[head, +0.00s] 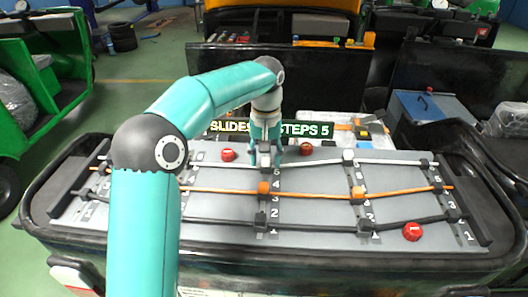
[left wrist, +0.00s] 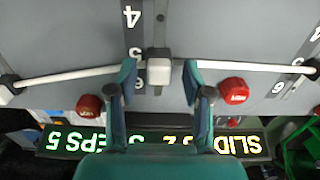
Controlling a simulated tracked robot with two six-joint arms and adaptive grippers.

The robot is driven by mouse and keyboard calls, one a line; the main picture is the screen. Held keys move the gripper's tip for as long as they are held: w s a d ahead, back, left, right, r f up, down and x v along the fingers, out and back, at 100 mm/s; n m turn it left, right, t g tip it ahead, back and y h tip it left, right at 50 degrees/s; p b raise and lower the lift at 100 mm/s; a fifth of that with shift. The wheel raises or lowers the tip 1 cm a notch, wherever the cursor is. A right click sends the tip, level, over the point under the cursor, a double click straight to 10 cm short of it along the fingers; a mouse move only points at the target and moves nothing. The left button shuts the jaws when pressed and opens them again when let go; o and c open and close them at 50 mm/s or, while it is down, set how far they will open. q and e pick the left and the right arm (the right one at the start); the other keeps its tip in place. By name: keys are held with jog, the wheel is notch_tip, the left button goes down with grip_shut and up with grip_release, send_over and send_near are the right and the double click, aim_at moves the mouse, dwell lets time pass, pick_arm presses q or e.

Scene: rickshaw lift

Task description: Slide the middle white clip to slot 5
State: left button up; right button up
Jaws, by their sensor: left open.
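The middle white clip (left wrist: 159,71) sits on the white cable (left wrist: 245,66), over a dark numbered strip (left wrist: 133,25), close to the marks 5 and 6. Its exact slot is hard to tell. My left gripper (left wrist: 159,79) is open, with one finger on each side of the clip and a visible gap to each. My right gripper is not in view.
An orange cable (head: 310,194) and a black cable (head: 310,227) with clips run nearer the front. Red knobs (head: 228,154) (head: 306,149) stand at the back, another (head: 412,231) at front right. A lit sign (head: 305,129) stands behind the board, partly hidden by my arm.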

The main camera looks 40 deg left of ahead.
aim_at(265, 160)
pick_arm(q)
notch_tip(265, 160, up, 12)
dwell(0.6)
jog(key=shift+f, duration=0.15)
dwell(0.4)
